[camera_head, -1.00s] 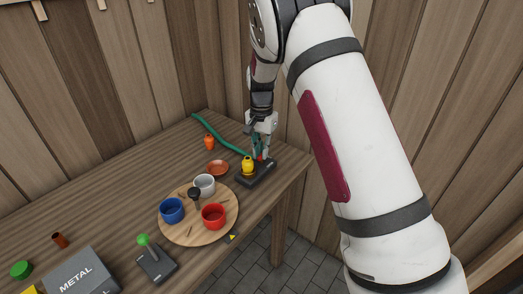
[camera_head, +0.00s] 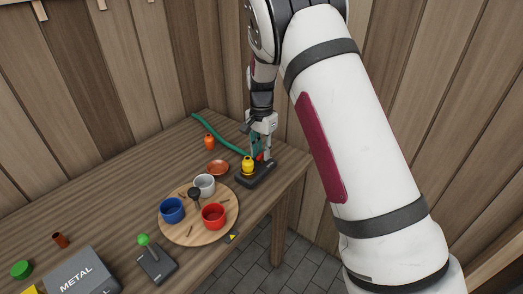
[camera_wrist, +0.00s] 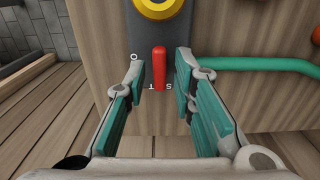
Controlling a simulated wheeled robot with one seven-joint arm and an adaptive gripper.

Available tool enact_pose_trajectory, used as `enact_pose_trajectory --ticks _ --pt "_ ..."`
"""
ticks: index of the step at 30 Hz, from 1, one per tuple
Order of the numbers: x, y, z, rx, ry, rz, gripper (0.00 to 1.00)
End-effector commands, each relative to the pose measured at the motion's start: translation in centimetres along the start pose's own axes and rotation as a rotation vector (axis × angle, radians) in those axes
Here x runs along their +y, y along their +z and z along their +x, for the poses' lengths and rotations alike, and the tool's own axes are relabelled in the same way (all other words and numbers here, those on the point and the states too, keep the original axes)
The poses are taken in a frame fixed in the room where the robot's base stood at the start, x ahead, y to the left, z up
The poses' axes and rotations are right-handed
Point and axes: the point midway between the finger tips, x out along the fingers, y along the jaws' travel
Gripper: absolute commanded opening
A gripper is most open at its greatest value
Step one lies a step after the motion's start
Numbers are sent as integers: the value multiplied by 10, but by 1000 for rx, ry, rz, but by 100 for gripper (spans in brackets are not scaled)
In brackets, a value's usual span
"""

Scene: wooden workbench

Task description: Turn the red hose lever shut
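The red hose lever (camera_wrist: 159,68) stands out from a dark base (camera_wrist: 183,15) in the wrist view, with white letters beside it. A yellow round fitting (camera_wrist: 158,6) sits on the same base; it also shows in the head view (camera_head: 248,167). My gripper (camera_wrist: 161,75) is open, its teal-padded fingers on either side of the lever. The left finger looks apart from it; the right finger is closer, and I cannot tell if it touches. In the head view a bit of the red lever (camera_head: 260,156) shows below my gripper (camera_head: 261,153).
A green hose (camera_head: 218,134) runs behind the base along the workbench (camera_head: 120,180). A round wooden board (camera_head: 190,233) with several cups is nearer. The bench's right edge is close to the base.

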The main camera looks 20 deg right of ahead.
Motion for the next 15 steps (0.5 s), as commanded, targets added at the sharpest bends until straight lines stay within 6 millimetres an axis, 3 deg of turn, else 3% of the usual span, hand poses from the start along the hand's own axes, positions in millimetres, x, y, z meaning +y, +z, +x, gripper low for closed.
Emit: enact_pose_trajectory --ticks 10,15 --pt "0 0 -2 0 0 -1 31" --pt "-1 0 -21 2 -3 -3 31"
